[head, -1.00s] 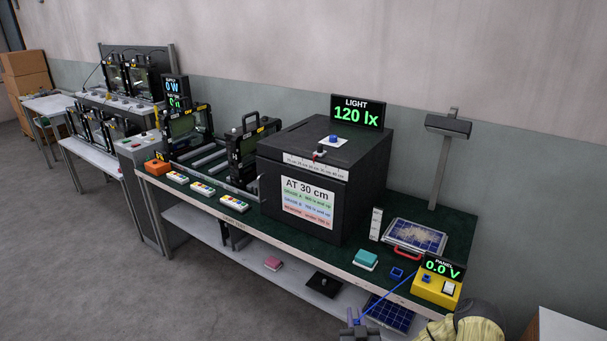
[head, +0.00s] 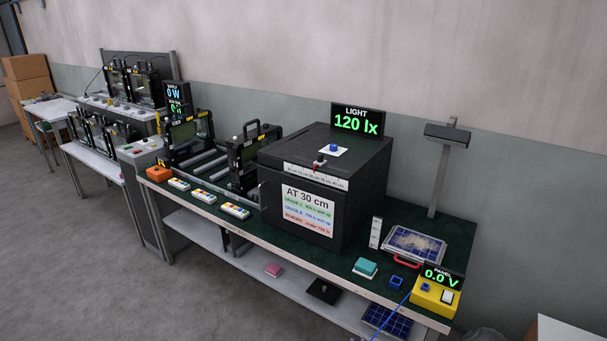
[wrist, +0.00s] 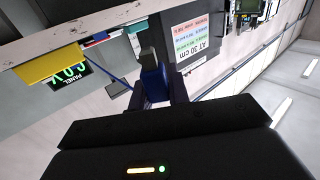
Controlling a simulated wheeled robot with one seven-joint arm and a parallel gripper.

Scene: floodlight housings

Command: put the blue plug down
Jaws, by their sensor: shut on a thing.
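In the wrist view, which looks upside down, my gripper (wrist: 156,94) is shut on the blue plug (wrist: 154,82). A grey part of the plug points away from the gripper. A blue cable (wrist: 118,98) runs from the plug toward the yellow panel meter box. In the head view, the blue cable (head: 391,315) runs from the yellow box (head: 434,299) down over the bench's front edge and out of the picture. The gripper and plug are out of the head view. A small blue holder (head: 396,282) sits on the green bench top, left of the yellow box.
A teal block (head: 365,268) sits left of the blue holder. A solar panel (head: 413,243) and red handle (head: 407,262) lie behind it. The black box (head: 325,190) fills the bench middle. Another solar panel (head: 388,321) lies on the lower shelf (head: 295,284).

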